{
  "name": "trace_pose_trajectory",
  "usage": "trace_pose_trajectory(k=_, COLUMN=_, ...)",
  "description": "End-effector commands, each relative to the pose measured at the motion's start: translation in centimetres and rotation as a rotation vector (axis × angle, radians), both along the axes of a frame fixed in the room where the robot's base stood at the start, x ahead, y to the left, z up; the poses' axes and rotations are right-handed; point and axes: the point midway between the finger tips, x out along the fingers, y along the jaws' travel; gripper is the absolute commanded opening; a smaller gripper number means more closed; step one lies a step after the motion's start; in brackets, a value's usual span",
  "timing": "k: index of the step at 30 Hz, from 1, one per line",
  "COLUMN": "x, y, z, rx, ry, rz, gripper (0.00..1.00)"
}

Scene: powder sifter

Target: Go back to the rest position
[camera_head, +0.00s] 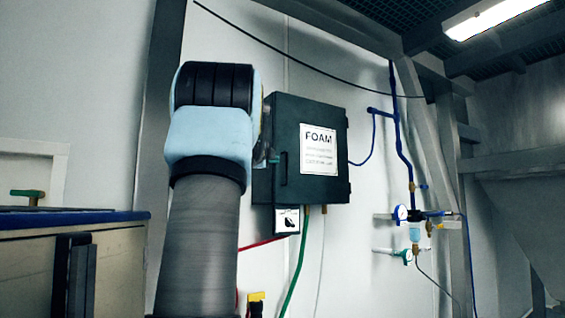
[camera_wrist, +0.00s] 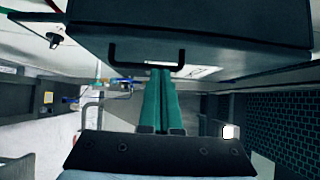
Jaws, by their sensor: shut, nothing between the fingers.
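My gripper (camera_wrist: 160,73) shows in the wrist view as two long green fingers side by side, shut with nothing between them. The fingertips are close to the black handle (camera_wrist: 116,58) on the front of the dark FOAM box (camera_wrist: 215,42); I cannot tell whether they touch it. In the head view the FOAM box (camera_head: 327,188) hangs on the pale wall, its front closed. My arm stands in front of its left side and hides most of my gripper there.
A blue-edged cabinet (camera_head: 70,260) stands at the lower left. Blue pipes and a gauge (camera_head: 400,212) are on the wall at the right. A green hose (camera_head: 297,250) and a thin pale hose hang below the box. A grey metal post (camera_head: 425,130) rises beyond it.

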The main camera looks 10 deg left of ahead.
Motion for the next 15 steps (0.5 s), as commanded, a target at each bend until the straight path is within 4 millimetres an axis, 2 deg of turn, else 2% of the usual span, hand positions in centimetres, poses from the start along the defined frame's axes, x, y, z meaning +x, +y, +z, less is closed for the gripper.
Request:
trace_pose_trajectory(k=1, x=-0.2, y=1.2, z=-0.1, rx=0.001, ry=-0.002, rz=0.005, gripper=0.0)
trace_pose_trajectory(k=6, x=-0.6, y=3.8, z=0.0, rx=0.001, ry=-0.002, rz=0.001, gripper=0.0)
trace_pose_trajectory(k=10, x=-0.8, y=4.9, z=0.1, rx=0.0, ry=-0.003, rz=-0.001, gripper=0.0)
trace_pose_trajectory(k=15, x=-0.9, y=5.3, z=0.2, rx=0.0, ry=-0.002, rz=-0.003, gripper=0.0)
